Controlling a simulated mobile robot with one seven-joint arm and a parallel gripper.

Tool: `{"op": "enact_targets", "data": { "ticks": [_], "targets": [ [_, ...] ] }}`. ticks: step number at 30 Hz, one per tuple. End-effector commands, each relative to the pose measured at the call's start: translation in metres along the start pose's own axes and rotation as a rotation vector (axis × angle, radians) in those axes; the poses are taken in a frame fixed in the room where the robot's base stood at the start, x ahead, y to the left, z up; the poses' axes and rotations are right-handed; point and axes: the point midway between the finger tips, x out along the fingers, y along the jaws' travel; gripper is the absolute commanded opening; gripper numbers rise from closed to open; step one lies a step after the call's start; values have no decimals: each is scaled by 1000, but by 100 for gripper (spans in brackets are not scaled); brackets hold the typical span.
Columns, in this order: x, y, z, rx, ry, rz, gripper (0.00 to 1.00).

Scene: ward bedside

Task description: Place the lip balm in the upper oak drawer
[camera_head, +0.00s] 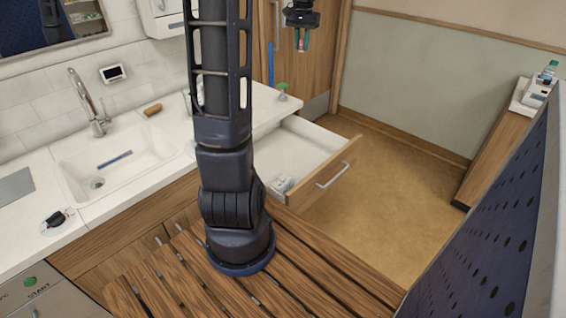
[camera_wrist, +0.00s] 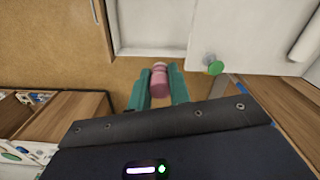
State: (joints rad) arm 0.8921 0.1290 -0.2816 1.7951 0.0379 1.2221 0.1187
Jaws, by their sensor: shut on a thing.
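My gripper (camera_head: 303,44) is shut on the lip balm, a small pink cylinder (camera_wrist: 159,76) held between the teal fingertips in the wrist view. In the head view the balm is only a small reddish patch between the fingers. The upper oak drawer (camera_head: 327,174) is pulled open below the counter, with a white interior and a bar handle. A small pale item lies inside near its front corner. My gripper is raised beyond the drawer in the head view. In the wrist view the drawer's white interior (camera_wrist: 158,22) is at the top, apart from the balm.
The white counter (camera_head: 262,115) carries a green-topped item (camera_head: 282,90) near the drawer's far side; it also shows in the wrist view (camera_wrist: 215,67). A sink (camera_head: 120,160) and faucet are left. A slatted wooden surface (camera_head: 320,275) is in front. Open floor lies right.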

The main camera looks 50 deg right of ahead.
Motion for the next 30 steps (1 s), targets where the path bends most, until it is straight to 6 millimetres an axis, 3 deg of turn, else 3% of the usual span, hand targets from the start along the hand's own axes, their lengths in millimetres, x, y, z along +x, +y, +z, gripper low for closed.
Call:
{"op": "enact_targets", "data": {
  "ticks": [6,14,17,24,30],
  "targets": [
    [3,43,9,49,0,0,0],
    [67,39,9,45,-5,0,0],
    [100,39,9,44,-7,1,0],
    [201,39,9,45,-8,2,0],
    [265,39,9,45,-6,1,0]
  ]
}}
